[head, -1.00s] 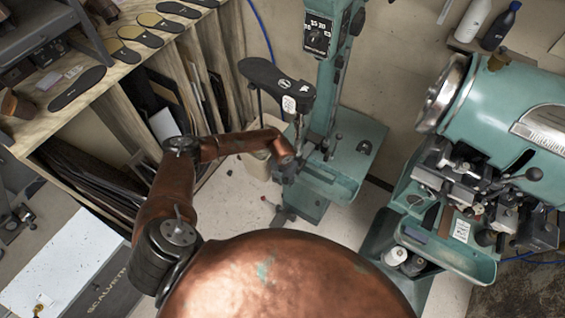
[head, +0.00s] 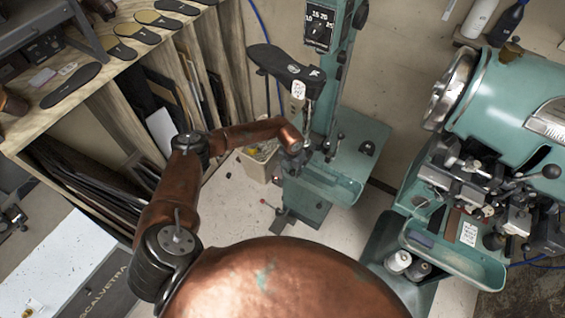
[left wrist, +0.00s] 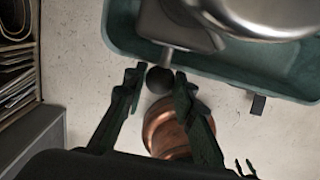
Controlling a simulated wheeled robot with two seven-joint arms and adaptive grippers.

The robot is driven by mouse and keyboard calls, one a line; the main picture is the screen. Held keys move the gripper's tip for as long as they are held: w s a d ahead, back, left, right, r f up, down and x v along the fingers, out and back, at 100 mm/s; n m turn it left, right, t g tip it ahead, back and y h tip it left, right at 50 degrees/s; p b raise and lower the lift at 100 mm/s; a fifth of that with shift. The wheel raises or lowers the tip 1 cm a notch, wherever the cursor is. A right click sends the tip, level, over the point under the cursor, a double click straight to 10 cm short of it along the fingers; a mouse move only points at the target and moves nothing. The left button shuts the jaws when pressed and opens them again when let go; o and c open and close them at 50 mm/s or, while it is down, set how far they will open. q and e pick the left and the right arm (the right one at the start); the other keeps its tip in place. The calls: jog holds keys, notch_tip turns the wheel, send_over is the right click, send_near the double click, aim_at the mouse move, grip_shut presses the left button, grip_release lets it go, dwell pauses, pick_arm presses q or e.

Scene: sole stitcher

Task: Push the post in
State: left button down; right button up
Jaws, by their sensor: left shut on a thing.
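The green stitching machine (head: 346,112) stands at the back centre of the head view. A black sole-shaped piece (head: 283,66) sits in front of its column, with a pale labelled part (head: 298,92) below it. My left gripper (head: 293,152) is low beside the machine, left of its green tray (head: 330,186). In the left wrist view, my left gripper (left wrist: 158,82) has its fingers on both sides of a dark round knob (left wrist: 159,79). A short grey rod (left wrist: 168,57) joins the knob to the machine. The knob is hidden in the head view. My right gripper is out of view.
A second green machine (head: 520,95) with a handwheel stands at the right. A cream bin (head: 258,165) is left of my left gripper. A wooden shelf (head: 120,75) with soles and boards fills the left. Some bare floor shows between shelf and machine.

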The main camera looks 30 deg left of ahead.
pick_arm(q)
jog(key=shift+w+d+f+b, duration=0.1)
jog(key=shift+w+b, duration=1)
jog(key=shift+w, duration=0.15)
jog(key=shift+w+d+b, duration=0.1)
jog(key=shift+w+b, duration=0.95)
jog(key=shift+w, duration=0.35)
jog(key=shift+w+r, duration=0.1)
jog(key=shift+r, duration=0.1)
jog(key=c, duration=1.4)
grip_release()
jog(key=shift+f, duration=0.1)
jog(key=r+p, duration=0.2)
jog(key=s+r+p, duration=0.1)
jog(key=r+p, duration=0.1)
jog(key=s+r+p, duration=0.1)
jog(key=r+p, duration=0.1)
jog(key=r, duration=0.1)
jog(key=shift+s+a, duration=0.1)
